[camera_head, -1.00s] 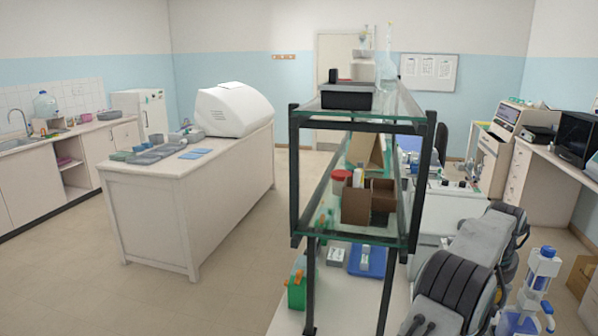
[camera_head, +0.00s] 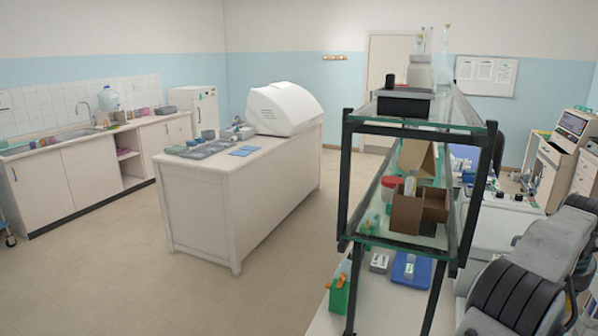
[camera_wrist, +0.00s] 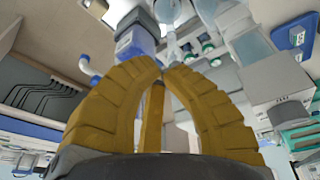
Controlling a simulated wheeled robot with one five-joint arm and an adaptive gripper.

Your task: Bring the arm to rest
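Part of my arm (camera_head: 515,290) shows at the lower right of the head view, folded beside the glass shelf rack. The gripper itself is not seen in the head view.
A glass shelf rack (camera_head: 345,190) with a black frame stands close to my arm. An island bench (camera_head: 205,215) with a white machine (camera_head: 285,108) stands at the middle. A sink counter (camera_head: 85,165) lines the left wall. The floor (camera_head: 110,270) at the left is clear.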

